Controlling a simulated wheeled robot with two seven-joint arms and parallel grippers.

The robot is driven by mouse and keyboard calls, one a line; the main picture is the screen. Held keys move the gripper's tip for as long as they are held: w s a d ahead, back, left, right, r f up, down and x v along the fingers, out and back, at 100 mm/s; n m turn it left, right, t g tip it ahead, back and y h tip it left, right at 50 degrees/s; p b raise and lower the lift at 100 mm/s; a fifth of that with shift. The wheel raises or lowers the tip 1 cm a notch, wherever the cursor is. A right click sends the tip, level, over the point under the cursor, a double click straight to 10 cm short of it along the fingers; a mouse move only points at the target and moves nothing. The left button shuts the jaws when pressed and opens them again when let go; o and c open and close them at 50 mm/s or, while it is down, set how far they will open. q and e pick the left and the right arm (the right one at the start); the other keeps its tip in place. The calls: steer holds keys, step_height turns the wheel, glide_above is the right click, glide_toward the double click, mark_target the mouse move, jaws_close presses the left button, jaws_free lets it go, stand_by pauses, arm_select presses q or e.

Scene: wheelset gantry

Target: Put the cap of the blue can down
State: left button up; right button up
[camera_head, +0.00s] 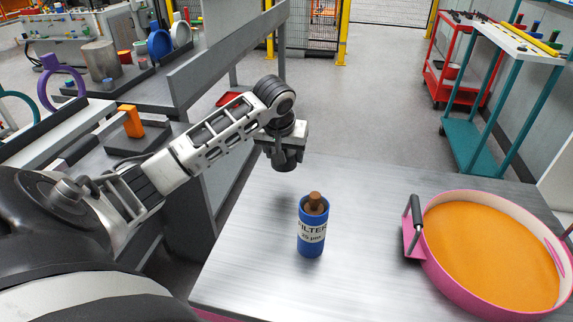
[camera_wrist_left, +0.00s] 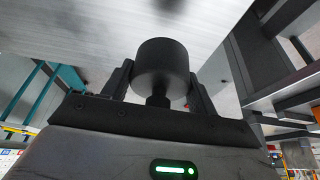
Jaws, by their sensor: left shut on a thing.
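The blue can (camera_head: 311,238) stands upright on the metal table (camera_head: 240,270), with a white "FILTER" label and a brown knob-like piece (camera_head: 314,201) in its open top. My left gripper (camera_head: 284,149) hangs above the table, behind and slightly left of the can. It is shut on a dark round cap (camera_wrist_left: 160,62). In the left wrist view the cap's narrow stem sits between the two fingers. In the head view the cap shows as a dark shape (camera_head: 286,161) below the gripper, apart from the table. My right gripper is in neither view.
A pink round pan (camera_head: 433,262) with an orange inside and a dark handle stands on the right of the table. Bare tabletop lies around the can and between it and the pan. A grey bench (camera_head: 215,60) stands beyond the table's left edge.

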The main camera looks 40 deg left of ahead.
mark_target(286, 177)
arm_select(q)
steer(key=w+f, duration=0.1)
steer(key=a+f, duration=0.1)
steer(key=w+f, duration=0.1)
steer(key=shift+w+a+f, duration=0.3)
steer(key=shift+a, duration=0.05)
steer(key=shift+w+f, duration=0.1)
steer(key=shift+f, duration=1.55)
steer(key=shift+f, duration=0.2)
steer(key=o, duration=0.9)
steer(key=shift+a+r+p, duration=0.1)
steer(key=shift+r+p, duration=0.05)
steer(key=shift+p, duration=0.15)
steer(key=v, duration=1.2)
steer(key=shift+b, duration=0.3)
